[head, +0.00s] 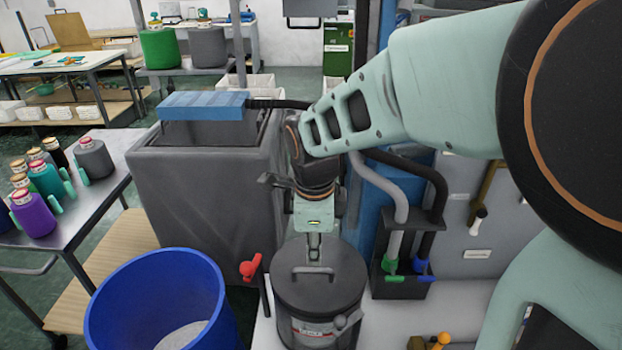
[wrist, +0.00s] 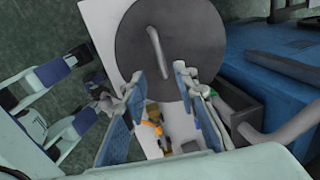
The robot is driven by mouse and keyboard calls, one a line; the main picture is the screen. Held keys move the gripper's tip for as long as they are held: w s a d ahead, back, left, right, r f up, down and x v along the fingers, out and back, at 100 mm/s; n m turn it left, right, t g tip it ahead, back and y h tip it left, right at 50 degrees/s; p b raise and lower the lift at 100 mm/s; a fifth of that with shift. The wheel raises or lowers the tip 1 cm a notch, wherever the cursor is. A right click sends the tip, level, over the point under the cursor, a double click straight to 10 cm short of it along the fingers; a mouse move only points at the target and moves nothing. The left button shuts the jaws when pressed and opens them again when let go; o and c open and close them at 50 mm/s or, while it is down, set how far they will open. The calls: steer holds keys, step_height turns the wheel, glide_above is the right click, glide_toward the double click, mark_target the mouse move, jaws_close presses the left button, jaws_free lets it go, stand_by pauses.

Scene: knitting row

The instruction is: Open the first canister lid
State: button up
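The canister (head: 315,332) stands upright below my gripper, with its round dark grey lid (head: 345,285) on top. A bar handle (head: 313,270) crosses the lid. In the wrist view the lid (wrist: 195,30) fills the top middle, and its handle (wrist: 154,45) runs nearly up and down the picture. My gripper (head: 314,246) is just above the handle. In the wrist view my gripper (wrist: 159,74) is open, with the near end of the handle between its fingertips. No contact shows, and the exact height gap is hard to tell.
A blue bucket (head: 160,300) and a red-handled valve (head: 250,268) are left of the canister. A grey tank (head: 200,190) stands behind left. A black holder (head: 402,285) with hoses is close on the right. Bottles (head: 36,216) stand on the left table.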

mark_target(314, 269)
steer(key=f+b, duration=0.1)
steer(key=f, duration=0.1)
steer(key=w+f+b, duration=0.1)
steer(key=f+b, duration=0.1)
steer(key=f, duration=0.1)
steer(key=f+b, duration=0.1)
steer(key=f, duration=0.2)
steer(key=shift+w+f, duration=0.15)
steer(key=shift+w, duration=0.2)
jaws_close()
